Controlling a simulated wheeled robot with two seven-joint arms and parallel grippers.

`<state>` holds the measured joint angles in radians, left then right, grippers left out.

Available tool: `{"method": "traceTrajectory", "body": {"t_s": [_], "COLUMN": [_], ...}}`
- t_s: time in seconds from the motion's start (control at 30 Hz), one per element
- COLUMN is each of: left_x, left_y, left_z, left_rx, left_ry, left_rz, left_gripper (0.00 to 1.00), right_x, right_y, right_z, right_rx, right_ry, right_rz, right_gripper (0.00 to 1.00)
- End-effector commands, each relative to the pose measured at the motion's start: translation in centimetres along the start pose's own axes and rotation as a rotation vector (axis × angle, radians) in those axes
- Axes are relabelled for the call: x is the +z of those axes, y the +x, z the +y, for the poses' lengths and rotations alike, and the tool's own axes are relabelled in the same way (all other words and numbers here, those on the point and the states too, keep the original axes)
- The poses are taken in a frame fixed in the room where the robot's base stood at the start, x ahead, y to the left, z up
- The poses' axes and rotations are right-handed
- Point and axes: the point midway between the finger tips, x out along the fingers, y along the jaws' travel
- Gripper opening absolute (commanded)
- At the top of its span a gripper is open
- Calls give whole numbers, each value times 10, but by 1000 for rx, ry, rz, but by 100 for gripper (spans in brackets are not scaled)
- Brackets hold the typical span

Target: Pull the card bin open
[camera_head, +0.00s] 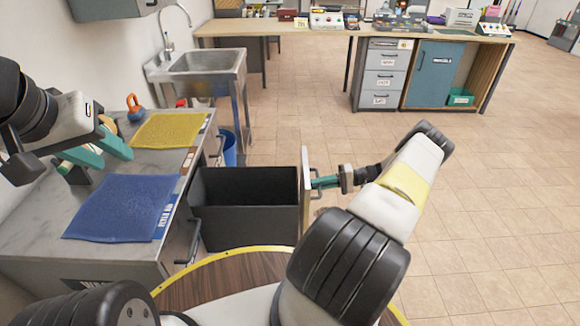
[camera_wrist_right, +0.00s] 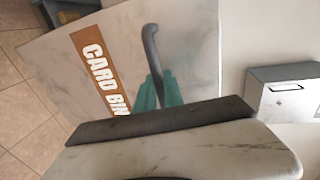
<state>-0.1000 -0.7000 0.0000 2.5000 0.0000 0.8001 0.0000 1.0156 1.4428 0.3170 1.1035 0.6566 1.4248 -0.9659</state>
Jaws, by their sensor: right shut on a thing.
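The card bin (camera_head: 247,210) is a dark, open-topped box standing out from the counter's side, with its inside visible. Its pale front panel (camera_head: 306,190) faces right. In the right wrist view the panel (camera_wrist_right: 195,45) carries a brown "CARD BIN" label (camera_wrist_right: 97,62) and a dark bar handle (camera_wrist_right: 151,45). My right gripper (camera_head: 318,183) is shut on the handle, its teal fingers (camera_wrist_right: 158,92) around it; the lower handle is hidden. My left gripper (camera_head: 94,153) is open and empty above the counter.
The metal counter (camera_head: 45,215) holds a blue mat (camera_head: 122,207), a yellow mat (camera_head: 168,130) and an orange object (camera_head: 135,108). A sink (camera_head: 205,65) and blue bucket (camera_head: 229,148) stand behind. A round wooden top (camera_head: 220,280) is close in front. Tiled floor to the right is clear.

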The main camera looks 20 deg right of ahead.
Motion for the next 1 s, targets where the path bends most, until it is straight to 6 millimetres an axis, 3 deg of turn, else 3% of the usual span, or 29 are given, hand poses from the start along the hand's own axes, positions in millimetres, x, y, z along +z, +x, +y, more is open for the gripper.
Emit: {"method": "traceTrajectory", "body": {"t_s": [0.2,0.53,0.57,0.63,1.0], "left_x": [0,0,0,0,0], "left_y": [0,0,0,0,0], "left_z": [0,0,0,0,0], "left_rx": [0,0,0,0,0], "left_ry": [0,0,0,0,0], "left_rz": [0,0,0,0,0], "left_gripper": [36,36,36,36,36], "right_x": [1,0,0,0,0], "right_y": [-10,-11,-11,-10,-14], "right_z": [4,4,4,3,3], "right_rx": [2,2,2,2,1], "right_ry": [1,1,1,1,0], "right_rz": [-1,0,0,0,1], "right_gripper": [0,0,18,32,34]}}
